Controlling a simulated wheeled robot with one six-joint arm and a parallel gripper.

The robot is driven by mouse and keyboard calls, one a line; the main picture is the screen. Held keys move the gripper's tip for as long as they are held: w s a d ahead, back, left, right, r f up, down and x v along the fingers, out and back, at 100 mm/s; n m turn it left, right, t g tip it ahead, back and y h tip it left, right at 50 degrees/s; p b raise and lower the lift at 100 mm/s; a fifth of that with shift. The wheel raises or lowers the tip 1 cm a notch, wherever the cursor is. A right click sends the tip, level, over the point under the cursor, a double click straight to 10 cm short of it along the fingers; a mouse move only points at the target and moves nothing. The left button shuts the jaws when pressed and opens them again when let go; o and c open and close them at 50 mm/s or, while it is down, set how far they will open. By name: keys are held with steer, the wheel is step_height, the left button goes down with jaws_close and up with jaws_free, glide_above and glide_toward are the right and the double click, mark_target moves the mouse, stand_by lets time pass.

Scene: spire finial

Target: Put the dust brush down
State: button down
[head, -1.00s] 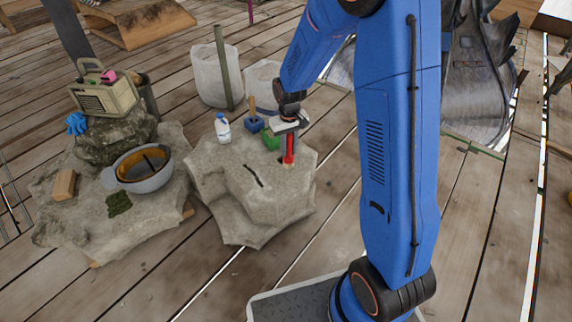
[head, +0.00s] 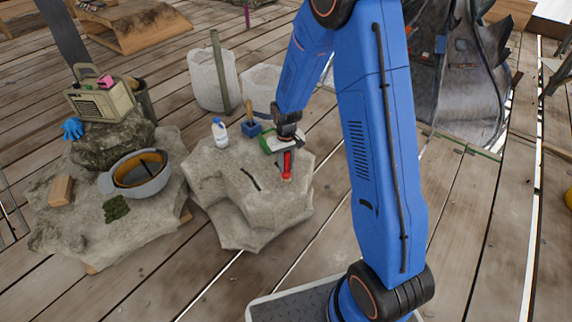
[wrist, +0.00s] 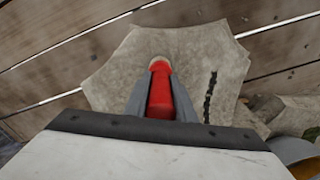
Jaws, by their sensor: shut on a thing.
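The dust brush, a red piece with a pale tan end, is in my gripper (head: 287,158). The red part (head: 287,172) shows below the fingers in the head view, roughly upright. In the wrist view the brush (wrist: 160,88) lies between the two grey fingers (wrist: 161,80), its tan end pointing away from me at the stone block. The stone block (head: 222,180) is pale, with a flat top. The brush's lower end is at or just above that top, near its right side; I cannot tell whether it touches.
A white bottle (head: 219,131), a blue block with a wooden handle (head: 251,129) and a green box (head: 267,144) stand at the block's back. The top has a dark slit (head: 249,179). On the left rock are a grey bowl (head: 147,187), a wooden block (head: 61,190) and a radio (head: 98,101).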

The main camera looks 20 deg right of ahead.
steer(key=c, duration=1.5)
jaws_free()
step_height(320, 180, up, 11)
steer(key=shift+s+r, duration=0.1)
steer(key=shift+r, duration=0.7)
steer(key=s+d+r+t, duration=0.1)
steer(key=s+d+r, duration=0.1)
steer(key=s+r, duration=0.6)
steer(key=s+d+r+t, duration=0.1)
steer(key=s+d+r, duration=0.2)
steer(key=s+r, duration=0.5)
steer(key=shift+s+d+r+m+t, duration=0.4)
steer(key=shift+s+r, duration=0.45)
steer(key=shift+s, duration=2.05)
steer(key=shift+s+d+r+m+t, duration=0.25)
steer(key=shift+s+r+t, duration=0.45)
steer(key=shift+s, duration=2.15)
steer(key=shift+s+d+r+m+t, duration=0.3)
steer(key=shift+s+r, duration=0.65)
steer(key=shift+s, duration=1.95)
